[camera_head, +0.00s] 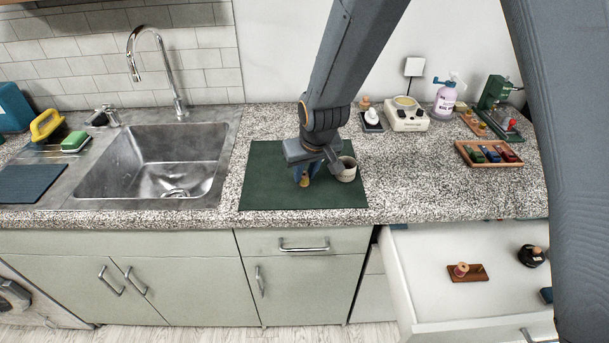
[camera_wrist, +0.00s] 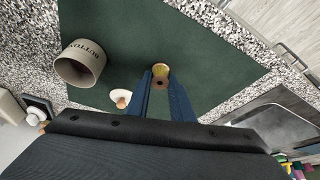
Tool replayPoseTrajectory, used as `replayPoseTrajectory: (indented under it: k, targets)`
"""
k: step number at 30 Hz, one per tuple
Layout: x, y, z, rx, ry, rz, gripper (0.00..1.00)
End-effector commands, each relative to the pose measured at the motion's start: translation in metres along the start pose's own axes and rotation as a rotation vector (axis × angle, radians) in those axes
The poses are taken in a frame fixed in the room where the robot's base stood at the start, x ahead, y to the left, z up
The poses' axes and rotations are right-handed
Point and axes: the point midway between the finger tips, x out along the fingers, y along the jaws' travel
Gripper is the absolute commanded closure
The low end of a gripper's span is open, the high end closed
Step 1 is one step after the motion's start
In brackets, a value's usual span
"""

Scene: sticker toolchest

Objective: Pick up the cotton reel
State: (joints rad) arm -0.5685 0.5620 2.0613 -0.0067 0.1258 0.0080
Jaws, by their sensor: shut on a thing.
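My gripper (camera_head: 304,180) is over the dark green mat (camera_head: 262,190) on the counter, pointing down. In the wrist view its blue fingers (camera_wrist: 161,82) are shut on a small cotton reel (camera_wrist: 161,70) with yellow-green thread and a brown, holed end. The reel's yellowish lower part shows below the fingers in the head view (camera_head: 304,183). I cannot tell whether it touches the mat. Another reel, pinkish (camera_head: 461,269), stands on a small wooden base (camera_head: 476,274) in the open drawer (camera_head: 425,255).
A cream pot lettered "BUTTON" (camera_wrist: 82,66) stands on the mat near my gripper, also in the head view (camera_head: 347,170). A small white-capped thing (camera_wrist: 120,97) is nearer the fingers. The sink (camera_head: 150,165) is left; a wooden tray (camera_head: 489,153) is right.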

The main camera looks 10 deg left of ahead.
Motion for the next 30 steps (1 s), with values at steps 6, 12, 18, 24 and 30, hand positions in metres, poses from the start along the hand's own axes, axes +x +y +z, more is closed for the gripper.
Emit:
replayPoseTrajectory:
  k: [6,12,18,24,30]
  targets:
    - [-0.015,0.000,-0.007,0.000,0.004,0.000,1.00]
    - [-0.045,0.000,-0.020,-0.001,0.006,0.000,1.00]
    - [-0.074,0.000,-0.032,-0.001,0.004,0.000,1.00]
    - [-0.089,0.000,-0.037,-0.001,0.002,0.000,1.00]
    - [-0.091,0.000,-0.038,0.000,0.000,0.000,1.00]
